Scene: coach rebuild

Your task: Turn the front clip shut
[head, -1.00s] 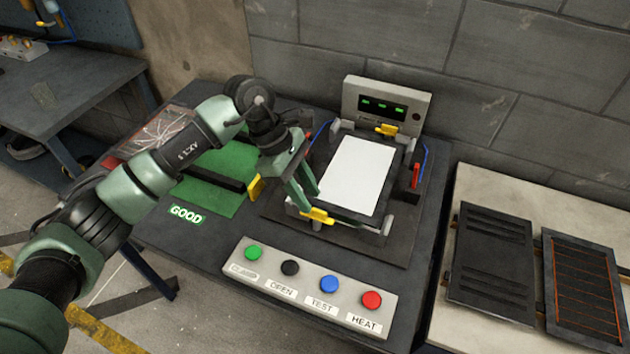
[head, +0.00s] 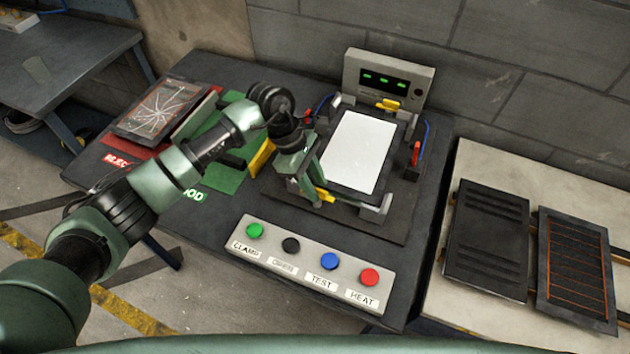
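The yellow front clip (head: 326,196) sits at the near edge of the fixture (head: 300,190), in front of the flat white panel (head: 360,150). Only its right part shows. My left gripper (head: 313,192) reaches down from the left onto the clip's left part and hides it. The fingers overlap the clip in the picture; I cannot tell whether they grip it or only touch it. A second yellow clip (head: 388,104) is at the back edge of the panel. My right gripper is not in view.
A display box (head: 390,80) with green lights stands behind the fixture. A button panel (head: 309,268) lies in front. A cracked panel (head: 160,108) lies on the red area at left, next to the green area. Dark panels (head: 500,240) lie on the right table.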

